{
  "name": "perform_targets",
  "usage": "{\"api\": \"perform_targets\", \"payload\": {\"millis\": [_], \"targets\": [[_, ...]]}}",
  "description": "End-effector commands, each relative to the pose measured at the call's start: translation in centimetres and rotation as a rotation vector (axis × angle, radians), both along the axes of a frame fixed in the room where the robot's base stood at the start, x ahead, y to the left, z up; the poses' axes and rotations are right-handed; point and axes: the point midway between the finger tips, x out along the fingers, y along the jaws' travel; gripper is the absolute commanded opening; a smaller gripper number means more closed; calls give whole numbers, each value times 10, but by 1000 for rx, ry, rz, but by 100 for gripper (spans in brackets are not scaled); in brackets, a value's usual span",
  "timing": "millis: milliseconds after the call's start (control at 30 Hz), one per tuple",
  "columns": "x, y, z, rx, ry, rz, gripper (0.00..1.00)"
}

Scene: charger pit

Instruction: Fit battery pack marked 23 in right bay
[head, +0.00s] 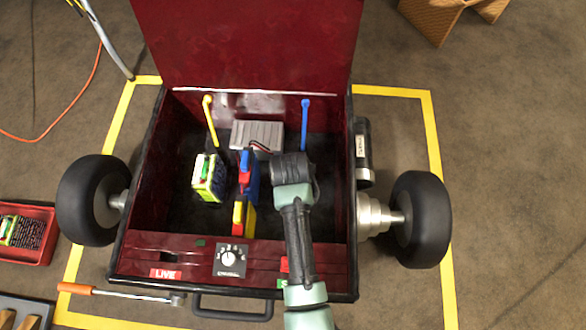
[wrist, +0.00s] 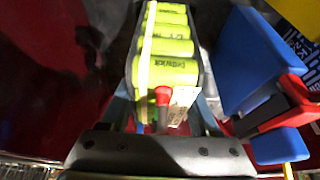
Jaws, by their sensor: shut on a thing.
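My gripper (wrist: 165,118) is shut on a pack of lime-green cells (wrist: 166,46) with a pale strap, a red-tipped lead and a white label. I cannot read a number on it. In the head view my arm reaches down into the right side of the open dark-red box (head: 146,205); my wrist hides the held pack and most of the right bay floor there. Another green-and-yellow pack (head: 209,178) stands in the left part of the box. I cannot tell whether the held pack touches the floor.
Blue and red connector parts (head: 247,175) stand mid-box, close right of the held pack in the wrist view (wrist: 256,62). A grey block (head: 258,134) sits at the back. A yellow lever (head: 209,120) and a blue lever (head: 305,125) rise behind. The lid (head: 247,45) is raised.

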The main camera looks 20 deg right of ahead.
Motion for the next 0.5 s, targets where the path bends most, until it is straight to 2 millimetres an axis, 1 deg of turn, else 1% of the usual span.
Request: {"api": "perform_targets", "payload": {"millis": [33, 500], "targets": [[3, -1, 2, -3, -10, 0, 0], [3, -1, -5, -2, -9, 0, 0]]}}
